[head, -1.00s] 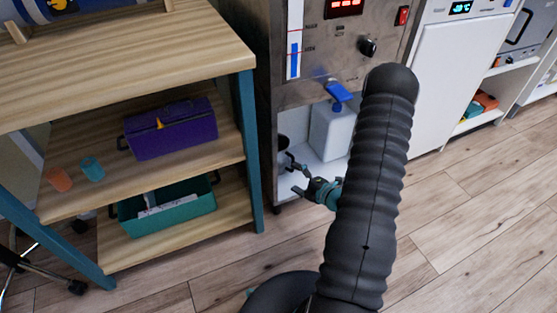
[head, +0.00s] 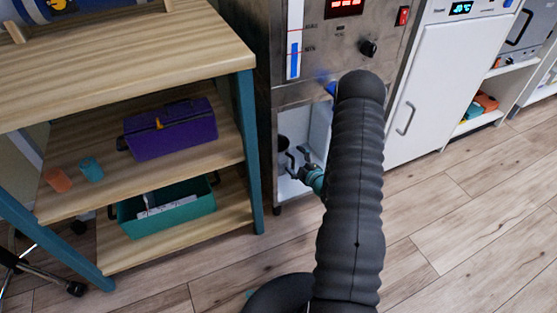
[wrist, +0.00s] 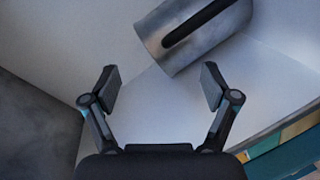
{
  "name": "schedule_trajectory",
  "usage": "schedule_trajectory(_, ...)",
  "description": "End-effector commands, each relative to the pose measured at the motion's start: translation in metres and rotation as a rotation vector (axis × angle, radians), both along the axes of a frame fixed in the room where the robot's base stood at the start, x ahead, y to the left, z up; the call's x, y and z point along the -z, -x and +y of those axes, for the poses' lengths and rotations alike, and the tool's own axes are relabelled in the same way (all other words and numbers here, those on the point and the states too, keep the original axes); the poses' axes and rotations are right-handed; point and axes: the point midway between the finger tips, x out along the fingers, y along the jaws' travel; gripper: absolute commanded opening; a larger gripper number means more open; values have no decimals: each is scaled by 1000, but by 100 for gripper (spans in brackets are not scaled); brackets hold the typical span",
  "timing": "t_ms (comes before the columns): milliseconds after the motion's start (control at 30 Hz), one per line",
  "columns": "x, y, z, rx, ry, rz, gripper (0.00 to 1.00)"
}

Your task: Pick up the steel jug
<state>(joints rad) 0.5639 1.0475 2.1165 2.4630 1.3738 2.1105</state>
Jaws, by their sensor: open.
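The steel jug (head: 281,158) stands in the low white compartment under the steel machine, with its dark mouth up and its right side partly behind my gripper (head: 298,161). In the wrist view the jug (wrist: 205,52) is a grey metal cylinder at the top, cut off by the frame edge, with a dark handle bar along it. My gripper (wrist: 160,85) is open there, its two fingers apart with only the pale compartment surface between them. The jug lies beyond the fingertips, towards the right one. I see no contact.
A wooden shelf unit with a teal post (head: 249,150) is close on the left, holding a purple case (head: 170,131) and a green bin (head: 166,214). Floor at right is clear.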

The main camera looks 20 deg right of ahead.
Motion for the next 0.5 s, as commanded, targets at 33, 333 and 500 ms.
schedule_trajectory(33,1,-2,0,-1,1,-1,86)
schedule_trajectory(333,16,-36,1,-3,1,-2,86)
schedule_trajectory(500,19,-49,2,-2,1,-1,86)
